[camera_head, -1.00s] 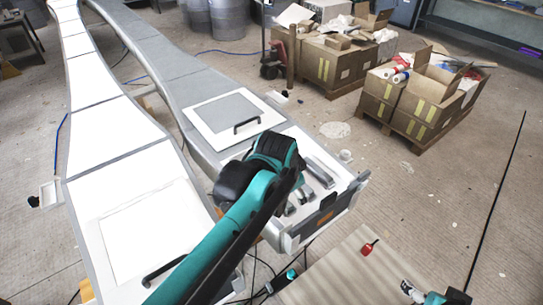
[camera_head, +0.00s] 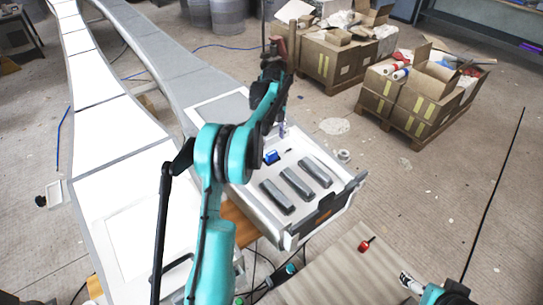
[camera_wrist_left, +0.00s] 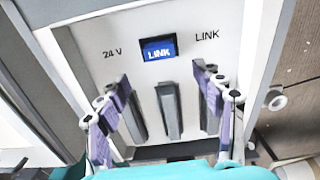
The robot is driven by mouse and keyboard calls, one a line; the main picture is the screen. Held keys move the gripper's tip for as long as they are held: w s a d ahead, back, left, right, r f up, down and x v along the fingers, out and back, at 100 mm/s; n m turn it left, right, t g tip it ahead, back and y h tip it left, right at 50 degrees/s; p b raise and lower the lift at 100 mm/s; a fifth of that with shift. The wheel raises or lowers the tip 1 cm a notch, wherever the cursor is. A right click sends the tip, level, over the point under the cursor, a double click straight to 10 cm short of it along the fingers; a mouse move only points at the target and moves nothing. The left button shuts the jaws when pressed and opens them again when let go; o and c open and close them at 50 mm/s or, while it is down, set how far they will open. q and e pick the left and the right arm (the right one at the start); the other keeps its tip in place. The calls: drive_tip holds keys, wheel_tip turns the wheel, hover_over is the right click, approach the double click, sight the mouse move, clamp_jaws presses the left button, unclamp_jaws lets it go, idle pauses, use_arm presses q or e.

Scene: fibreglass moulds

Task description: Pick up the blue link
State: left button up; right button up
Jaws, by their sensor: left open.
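The blue link (camera_head: 271,157) sits on the pale panel (camera_head: 318,212) at the end of the grey mould. In the left wrist view the blue link (camera_wrist_left: 158,48) shows the word LINK, between the printed labels "24 V" and "LINK". My left gripper (camera_head: 282,130) is near the link's upper right in the head view. In the left wrist view its fingers (camera_wrist_left: 160,78) are spread wide, with nothing between them, and the link appears beyond their tips. My right gripper (camera_head: 409,284) is small at the lower right, its jaws unclear.
Several grey bars (camera_head: 297,183) lie side by side on the panel in front of the link. A red object (camera_head: 364,246) rests on a wooden board (camera_head: 335,272). A small white ring (camera_head: 343,156) is at the panel's right. Cardboard boxes (camera_head: 405,95) stand on pallets behind.

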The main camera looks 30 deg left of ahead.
sight(271, 153)
use_arm(q)
drive_tip(key=shift+w+a+f, duration=0.1)
drive_tip(key=shift+a+f, duration=0.15)
drive_tip(key=shift+f, duration=0.5)
wheel_tip(271, 153, down, 7)
drive_tip(key=shift+w+a+b, duration=0.1)
drive_tip(key=shift+b, duration=1.05)
drive_tip(key=shift+r, duration=0.1)
drive_tip(key=c, duration=1.1)
